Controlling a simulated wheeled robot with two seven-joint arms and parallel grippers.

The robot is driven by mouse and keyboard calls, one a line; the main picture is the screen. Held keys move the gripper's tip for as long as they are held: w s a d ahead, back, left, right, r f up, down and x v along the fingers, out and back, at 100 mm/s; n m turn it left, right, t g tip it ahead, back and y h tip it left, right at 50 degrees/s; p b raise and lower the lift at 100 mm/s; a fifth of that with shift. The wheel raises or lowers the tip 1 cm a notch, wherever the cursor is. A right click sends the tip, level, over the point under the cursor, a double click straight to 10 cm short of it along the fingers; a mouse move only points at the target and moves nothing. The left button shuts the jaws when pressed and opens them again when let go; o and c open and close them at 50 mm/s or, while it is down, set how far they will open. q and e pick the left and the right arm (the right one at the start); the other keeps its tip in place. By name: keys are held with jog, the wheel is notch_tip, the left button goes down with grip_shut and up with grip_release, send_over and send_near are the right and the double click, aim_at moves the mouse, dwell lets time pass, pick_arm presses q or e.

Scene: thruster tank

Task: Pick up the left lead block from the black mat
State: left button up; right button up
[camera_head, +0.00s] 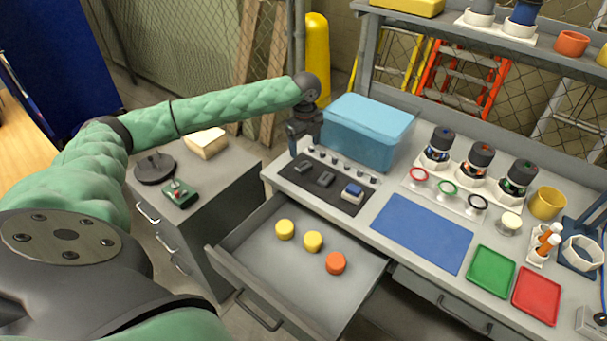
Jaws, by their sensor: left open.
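The black mat (318,197) lies at the left end of the grey workbench. The left lead block (304,166), small and dark grey, lies on its left part. A second dark grey block (326,179) lies to its right, and a block with a blue top (352,191) lies farther right. My left gripper (304,150) points down above the mat's back left corner, just behind the left block in the picture. It is open, and I see nothing between its fingers. The left block appears clear of the fingers. My right gripper is not in view.
A blue translucent box (368,133) stands right behind the mat. Several small grey pegs (338,162) line the mat's back edge. An open drawer (262,262) with yellow and orange discs juts out below. A blue mat (422,233) lies to the right.

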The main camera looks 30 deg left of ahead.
aim_at(304, 166)
pick_arm(q)
jog(key=shift+f, duration=0.45)
notch_tip(304, 166, down, 2)
jog(key=shift+p, duration=0.45)
notch_tip(304, 166, down, 5)
jog(key=p, duration=0.2)
jog(key=shift+a+r+p, duration=0.1)
jog(key=shift+r+p, duration=0.05)
jog(key=shift+p, duration=0.25)
jog(key=shift+f, duration=0.45)
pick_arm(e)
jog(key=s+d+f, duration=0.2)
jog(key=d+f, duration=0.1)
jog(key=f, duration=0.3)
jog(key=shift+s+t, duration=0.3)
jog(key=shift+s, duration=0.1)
pick_arm(q)
jog(key=shift+c, duration=0.3)
jog(key=c, duration=1.1)
jog(key=shift+c, duration=0.8)
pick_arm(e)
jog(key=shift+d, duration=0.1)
pick_arm(q)
jog(key=shift+r, duration=0.1)
